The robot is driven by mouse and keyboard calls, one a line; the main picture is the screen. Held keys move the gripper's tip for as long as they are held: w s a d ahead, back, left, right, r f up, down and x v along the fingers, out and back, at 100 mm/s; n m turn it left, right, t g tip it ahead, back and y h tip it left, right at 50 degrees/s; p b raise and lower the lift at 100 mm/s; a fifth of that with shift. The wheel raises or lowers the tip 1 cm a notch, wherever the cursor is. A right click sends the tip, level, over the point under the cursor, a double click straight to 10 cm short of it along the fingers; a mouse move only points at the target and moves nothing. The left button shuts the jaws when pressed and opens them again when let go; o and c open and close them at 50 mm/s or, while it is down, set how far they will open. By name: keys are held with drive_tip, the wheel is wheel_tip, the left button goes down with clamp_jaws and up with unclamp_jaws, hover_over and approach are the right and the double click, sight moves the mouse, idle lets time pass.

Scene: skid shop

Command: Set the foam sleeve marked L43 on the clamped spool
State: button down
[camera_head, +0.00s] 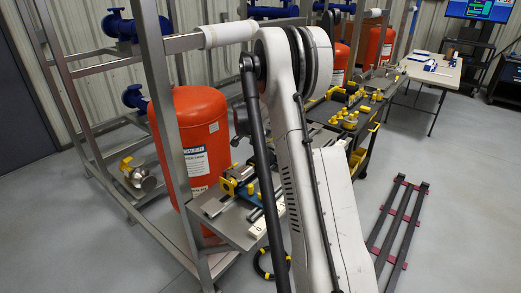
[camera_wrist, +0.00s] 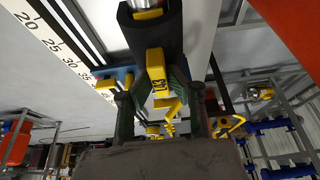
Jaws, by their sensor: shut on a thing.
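In the wrist view a black foam sleeve (camera_wrist: 179,40) with a yellow tag (camera_wrist: 157,62) lies between the two fingers of my gripper (camera_wrist: 160,100). The tag's lettering is turned and looks like L43. My gripper is shut on the sleeve. A bright metal end with a yellow band (camera_wrist: 148,14) shows at the sleeve's far end; I cannot tell how far the sleeve surrounds it. A blue clamp part (camera_wrist: 107,75) shows beside the sleeve. In the head view my arm hides my gripper and the sleeve; a blue and yellow clamp (camera_head: 232,182) stands on the bench.
The grey bench (camera_head: 225,225) carries the clamp, with a metal frame (camera_head: 165,105) and an orange tank (camera_head: 203,140) close behind. A ruler scale (camera_wrist: 50,45) runs along the bench. A cart (camera_head: 350,115) with yellow parts stands beyond my arm. Dark rails (camera_head: 400,225) lie on the floor.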

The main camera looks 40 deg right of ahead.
drive_tip(key=shift+f+b, duration=0.35)
drive_tip(key=shift+b, duration=0.1)
idle(0.3)
drive_tip(key=c, duration=1.6)
unclamp_jaws()
drive_tip(key=shift+c, duration=0.8)
drive_tip(key=shift+r, duration=0.2)
drive_tip(key=shift+r+p, duration=1.5)
drive_tip(key=shift+r, duration=2.35)
